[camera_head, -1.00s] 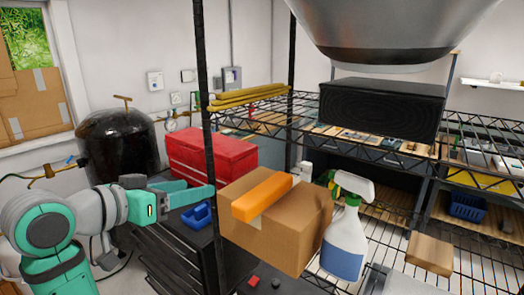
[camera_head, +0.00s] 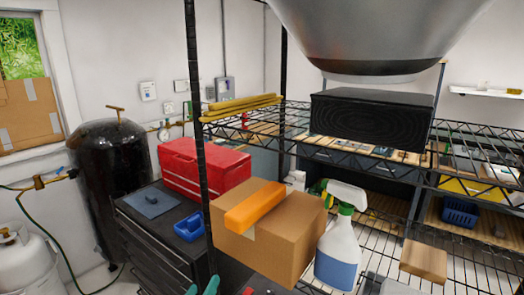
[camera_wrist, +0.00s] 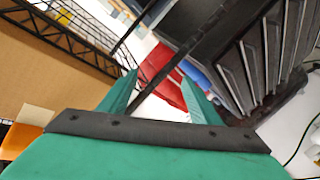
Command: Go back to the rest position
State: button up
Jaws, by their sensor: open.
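My gripper (camera_head: 202,287) shows only as two green fingertips at the bottom edge of the head view, in front of the dark tool cabinet and left of the cardboard box. The rest of my arm is out of that view. In the wrist view my gripper (camera_wrist: 160,86) has its two green fingers apart with nothing held between them. A black shelf post and the red toolbox (camera_wrist: 168,88) show beyond the gap between the fingers.
A cardboard box (camera_head: 285,245) with an orange block (camera_head: 254,206) on top and a spray bottle (camera_head: 339,250) stand on the wire shelf. A black post (camera_head: 199,130) rises near my gripper. The red toolbox (camera_head: 200,168) and a blue tray (camera_head: 188,228) sit on the cabinet (camera_head: 150,240).

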jog(key=s+d+f+y, duration=0.1)
jog(key=s+d+f, duration=0.2)
jog(key=s+f, duration=0.3)
jog(key=s+d+f+n+g+y, duration=0.1)
jog(key=s+d+f+y, duration=0.15)
jog(key=s+f, duration=0.35)
jog(key=s+d+f, duration=0.4)
jog(key=s+f, duration=0.2)
jog(key=s+d+r+m, duration=0.1)
jog(key=s+d+m, duration=0.2)
jog(key=s, duration=0.9)
jog(key=s+d+r+m, duration=0.2)
jog(key=s+d, duration=0.2)
jog(key=s, duration=0.8)
jog(key=shift+r+m+h, duration=0.25)
jog(key=shift+m+h, duration=0.1)
jog(key=shift+m, duration=0.05)
jog(key=shift+s+a, duration=0.1)
jog(key=shift+s, duration=0.1)
